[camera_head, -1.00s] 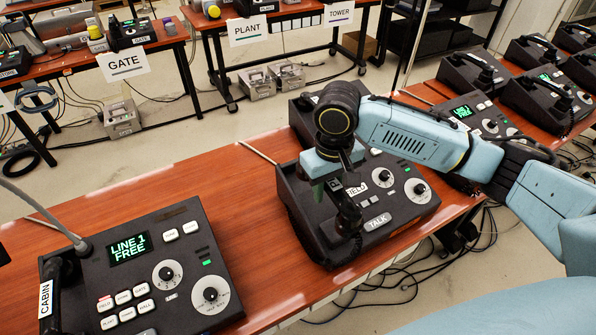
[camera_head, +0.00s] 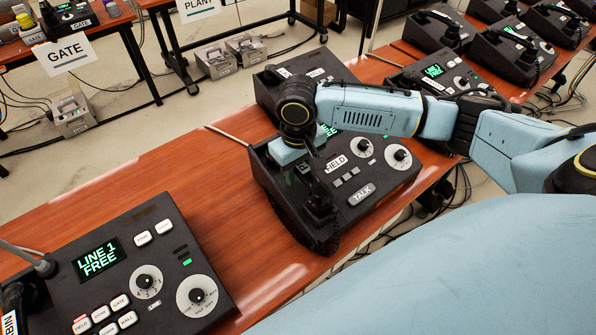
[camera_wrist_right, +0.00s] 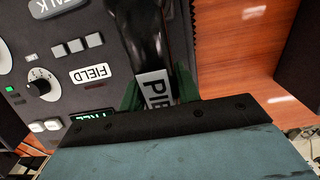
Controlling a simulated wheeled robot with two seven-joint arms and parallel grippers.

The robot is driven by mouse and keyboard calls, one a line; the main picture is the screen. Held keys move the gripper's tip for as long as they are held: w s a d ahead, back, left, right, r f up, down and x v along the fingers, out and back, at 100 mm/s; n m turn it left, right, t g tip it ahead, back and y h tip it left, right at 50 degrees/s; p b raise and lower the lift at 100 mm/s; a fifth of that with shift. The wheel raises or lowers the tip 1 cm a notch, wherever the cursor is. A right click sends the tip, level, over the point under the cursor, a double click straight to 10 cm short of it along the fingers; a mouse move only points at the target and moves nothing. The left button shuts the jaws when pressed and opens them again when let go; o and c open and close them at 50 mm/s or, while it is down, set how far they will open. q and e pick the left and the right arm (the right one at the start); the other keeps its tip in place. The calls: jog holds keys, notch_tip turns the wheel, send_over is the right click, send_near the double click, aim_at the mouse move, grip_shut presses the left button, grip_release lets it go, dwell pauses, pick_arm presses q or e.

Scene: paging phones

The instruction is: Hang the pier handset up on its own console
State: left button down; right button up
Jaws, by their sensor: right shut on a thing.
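My right gripper (camera_wrist_right: 158,92) is shut on a black handset (camera_wrist_right: 145,40), whose white label is partly hidden and reads "PIE". In the head view the right gripper (camera_head: 308,172) points down at the left side of a black console (camera_head: 375,185) labelled FIELD, with the handset (camera_head: 321,206) lengthwise along that side. I cannot tell whether the handset rests in this console's cradle or is just above it. The FIELD label (camera_wrist_right: 90,74) also shows beside the handset in the wrist view. I see no console labelled PIER. My left gripper is not in view.
A console (camera_head: 120,270) reading LINE 1 FREE stands at the front left, with bare wooden table (camera_head: 190,185) between it and the FIELD console. Another console (camera_head: 285,80) stands just behind the FIELD one. More consoles (camera_head: 440,28) stand at the upper right. A GATE sign (camera_head: 68,52) hangs at the upper left.

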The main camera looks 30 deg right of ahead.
jog(key=shift+f, duration=0.2)
jog(key=o, duration=1)
jog(key=shift+o, duration=0.6)
jog(key=shift+r, duration=0.15)
notch_tip(320, 180, up, 12)
jog(key=shift+f+p, duration=0.1)
jog(key=shift+p, duration=1.15)
